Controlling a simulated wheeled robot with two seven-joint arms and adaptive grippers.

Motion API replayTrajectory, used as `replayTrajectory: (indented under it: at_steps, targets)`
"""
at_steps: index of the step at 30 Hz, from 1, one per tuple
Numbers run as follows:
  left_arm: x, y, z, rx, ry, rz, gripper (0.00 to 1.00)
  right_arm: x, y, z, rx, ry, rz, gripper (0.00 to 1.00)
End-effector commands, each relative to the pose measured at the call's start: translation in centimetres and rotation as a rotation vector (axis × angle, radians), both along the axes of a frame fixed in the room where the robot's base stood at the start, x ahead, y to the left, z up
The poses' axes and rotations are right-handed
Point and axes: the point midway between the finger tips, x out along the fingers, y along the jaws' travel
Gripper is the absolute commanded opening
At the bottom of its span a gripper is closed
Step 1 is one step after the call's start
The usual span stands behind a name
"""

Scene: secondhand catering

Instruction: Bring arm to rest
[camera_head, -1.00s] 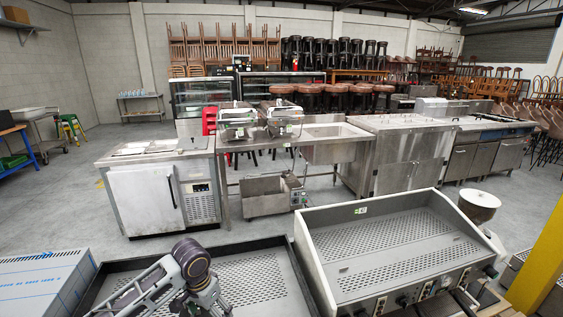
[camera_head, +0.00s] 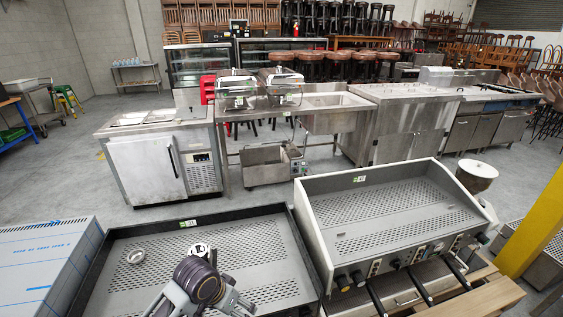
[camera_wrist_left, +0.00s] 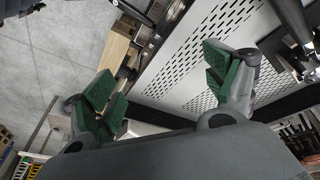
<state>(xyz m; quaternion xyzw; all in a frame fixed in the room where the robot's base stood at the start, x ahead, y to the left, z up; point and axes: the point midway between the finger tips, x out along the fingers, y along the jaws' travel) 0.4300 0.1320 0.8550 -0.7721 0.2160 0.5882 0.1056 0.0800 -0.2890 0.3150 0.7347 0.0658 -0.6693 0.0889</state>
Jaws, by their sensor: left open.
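My left arm's dark, banded wrist joint shows at the bottom centre of the head view, above the perforated black-rimmed tray unit (camera_head: 112,232). Its gripper fingers are not clear there. In the left wrist view my left gripper (camera_wrist_left: 165,88) is open, its two green-padded fingers wide apart with nothing between them. Perforated metal and a wooden edge lie beyond the fingers. My right gripper is in neither view.
A small pale ring (camera_head: 136,257) lies on the tray unit. A steel drainer counter with knobs (camera_head: 395,215) stands right of it, a blue-white box (camera_head: 45,262) left. A yellow post (camera_head: 532,225) stands at far right. Open grey floor (camera_head: 75,175) lies behind.

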Motion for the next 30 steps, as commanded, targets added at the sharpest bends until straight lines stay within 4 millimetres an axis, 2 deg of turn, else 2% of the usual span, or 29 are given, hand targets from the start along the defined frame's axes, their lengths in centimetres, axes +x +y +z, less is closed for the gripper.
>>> replayTrajectory:
  at_steps: [11, 22, 30]
  targets:
    - [-3.2, 1.2, -0.5, -0.013, -0.039, 0.086, 0.85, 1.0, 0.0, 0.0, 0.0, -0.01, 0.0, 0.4]
    - [-6.6, 4.6, -0.9, 0.028, -0.058, 0.199, 0.85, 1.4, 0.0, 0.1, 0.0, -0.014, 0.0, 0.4]
    - [-8.4, 6.8, -1.0, 0.068, -0.062, 0.258, 0.85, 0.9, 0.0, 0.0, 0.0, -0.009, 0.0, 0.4]
